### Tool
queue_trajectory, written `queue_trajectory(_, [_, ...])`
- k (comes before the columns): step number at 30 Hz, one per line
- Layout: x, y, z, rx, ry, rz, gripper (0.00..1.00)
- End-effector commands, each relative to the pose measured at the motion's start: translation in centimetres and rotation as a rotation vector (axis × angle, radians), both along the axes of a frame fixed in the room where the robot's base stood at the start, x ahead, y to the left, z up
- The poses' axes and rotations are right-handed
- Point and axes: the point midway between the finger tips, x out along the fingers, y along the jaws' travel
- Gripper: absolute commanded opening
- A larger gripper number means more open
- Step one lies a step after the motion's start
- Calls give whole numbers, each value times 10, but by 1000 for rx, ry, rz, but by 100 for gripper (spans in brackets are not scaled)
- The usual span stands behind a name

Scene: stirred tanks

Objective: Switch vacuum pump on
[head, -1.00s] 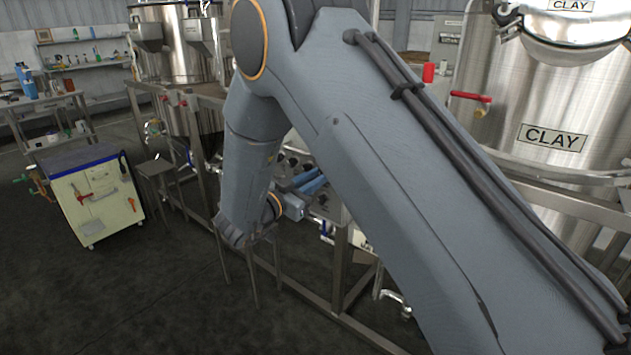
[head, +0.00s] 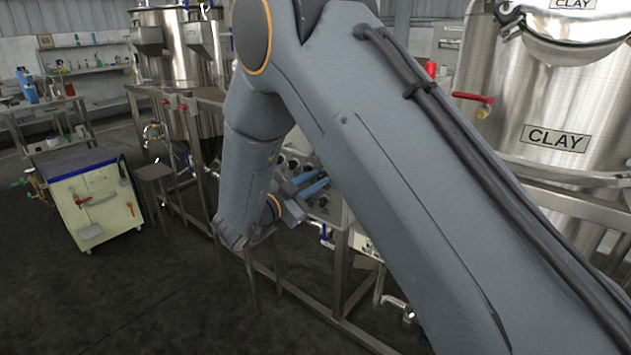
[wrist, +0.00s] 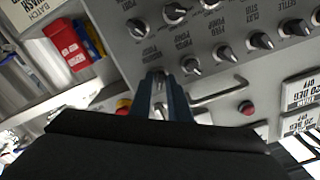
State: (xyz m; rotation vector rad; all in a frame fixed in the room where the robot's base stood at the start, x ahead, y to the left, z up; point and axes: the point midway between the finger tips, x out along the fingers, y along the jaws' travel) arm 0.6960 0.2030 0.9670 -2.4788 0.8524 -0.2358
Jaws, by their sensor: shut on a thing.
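A grey control panel (wrist: 225,85) with rows of black knobs fills much of the wrist view. In the head view the panel (head: 330,205) is largely behind my arm. My gripper (wrist: 160,78) has its two blue fingers close together against the panel, shut on a small switch (wrist: 160,104) whose shape is mostly hidden between them. The gripper shows in the head view too (head: 312,186), reaching right to the panel. The labels are tilted and blurred, and I cannot read for certain which one belongs to the gripped switch.
More knobs (wrist: 191,65), a red button (wrist: 123,106), a second red button (wrist: 246,107) and a bent metal handle (wrist: 220,91) are close to the fingers. The steel CLAY tank (head: 560,100) stands right. A cream cabinet (head: 95,200) stands left, with open floor in front.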

Motion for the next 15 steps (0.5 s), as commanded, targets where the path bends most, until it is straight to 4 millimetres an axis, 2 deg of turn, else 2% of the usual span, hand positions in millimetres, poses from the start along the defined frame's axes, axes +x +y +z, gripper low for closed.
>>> queue_trajectory(5, [0, 0, -1, 0, 1, -1, 0])
queue_trajectory(6, [0, 0, -1, 0, 1, -1, 21])
queue_trajectory(7, [0, 0, -1, 0, 1, -1, 26])
queue_trajectory(15, [0, 0, 0, -1, 1, 0, 27])
